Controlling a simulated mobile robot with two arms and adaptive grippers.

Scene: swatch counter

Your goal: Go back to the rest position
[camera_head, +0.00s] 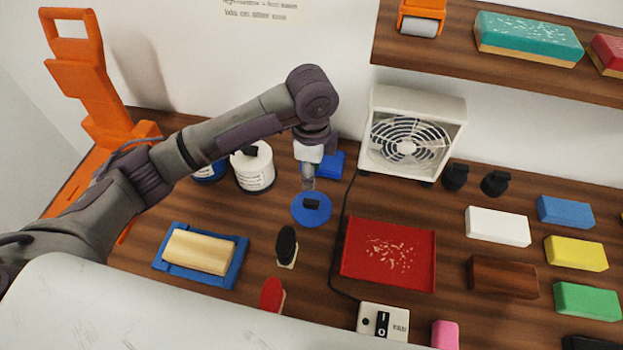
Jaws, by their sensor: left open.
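My left arm reaches in from the left, and its gripper (308,183) points down above the wooden counter (215,305). The gripper is small here and partly blurred against the background; it is open, and I see nothing held in it. Just below it in the picture lies a round blue lid (300,216) with a black knob. I cannot tell whether the fingers touch the lid. My right gripper is not in view.
A white can (255,172) and a blue item (330,166) stand close to the gripper. A white fan (408,140) is right of it. A red tray (390,262), coloured blocks and a switch box (382,322) lie nearer. A shelf (440,55) overhangs at upper right.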

